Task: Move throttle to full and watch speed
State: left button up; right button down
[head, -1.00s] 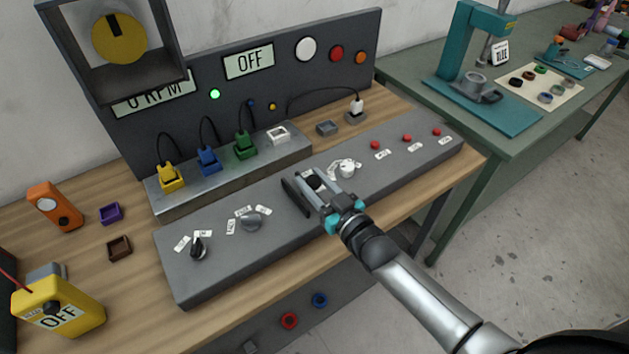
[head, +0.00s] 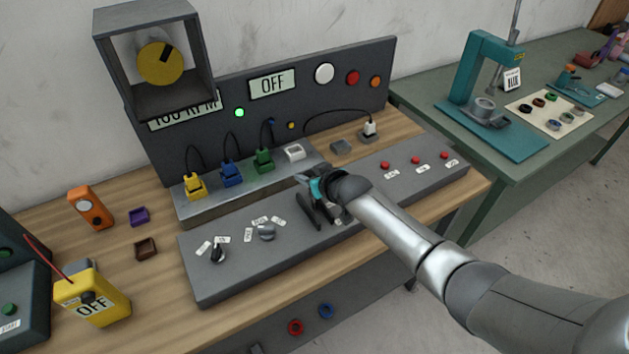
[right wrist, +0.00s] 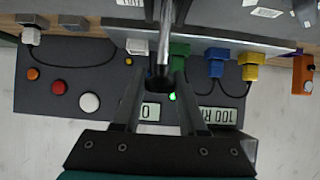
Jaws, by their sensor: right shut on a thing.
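My right gripper (head: 318,210) is over the middle of the grey control panel (head: 215,280), its fingers pointing down. In the right wrist view, its fingers are shut on a shiny metal rod (right wrist: 163,45), which looks like the throttle lever. The gripper and wrist hide the lever in the head view. The speed display (head: 185,115) reads about 100 RPM, its top covered by the frame of the dark box; it also shows in the right wrist view (right wrist: 217,115). The yellow disc (head: 160,63) with a black mark sits in that box. My left gripper is not in view.
Yellow, blue and green plugs (head: 263,160) stand behind. A green lamp (head: 239,113) is lit.

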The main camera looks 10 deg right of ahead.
jog(key=shift+w+a+g, duration=0.2)
jog(key=shift+w+g, duration=0.4)
jog(key=shift+w, duration=0.1)
jog(key=shift+w+a+f+b, duration=0.15)
jog(key=shift+w+f+b, duration=0.1)
jog(key=shift+b, duration=0.3)
jog(key=shift+w+f, duration=0.1)
jog(key=shift+w, duration=0.05)
jog(key=shift+c, duration=2.4)
grip_release()
jog(key=shift+f, duration=0.1)
